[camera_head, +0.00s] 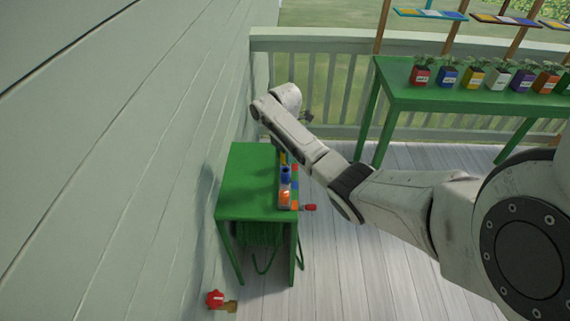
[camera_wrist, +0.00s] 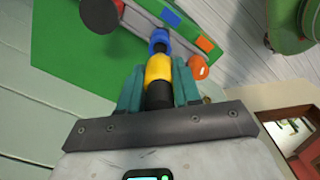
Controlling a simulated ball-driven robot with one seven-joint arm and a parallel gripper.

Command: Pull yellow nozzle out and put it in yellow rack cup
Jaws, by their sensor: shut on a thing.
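In the wrist view my gripper (camera_wrist: 158,66) has its teal fingers on both sides of the yellow nozzle (camera_wrist: 158,72), shut on it. The nozzle has a black part toward the palm. A blue piece (camera_wrist: 159,42) lies in line with its far end; I cannot tell whether they touch. The rack (camera_wrist: 180,22), with coloured patches, lies beyond. In the head view the rack (camera_head: 294,188) sits along the right edge of the small green table, with blue and orange pieces and a bit of yellow. My arm's end is above the table's back there; the fingers are not clear.
The green table (camera_head: 245,185) stands against the siding wall, its left part bare. A red piece (camera_head: 309,207) sticks out at the rack's right. A red valve handle (camera_head: 215,299) is low on the wall. A green bench (camera_head: 440,95) with potted plants stands at the back right.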

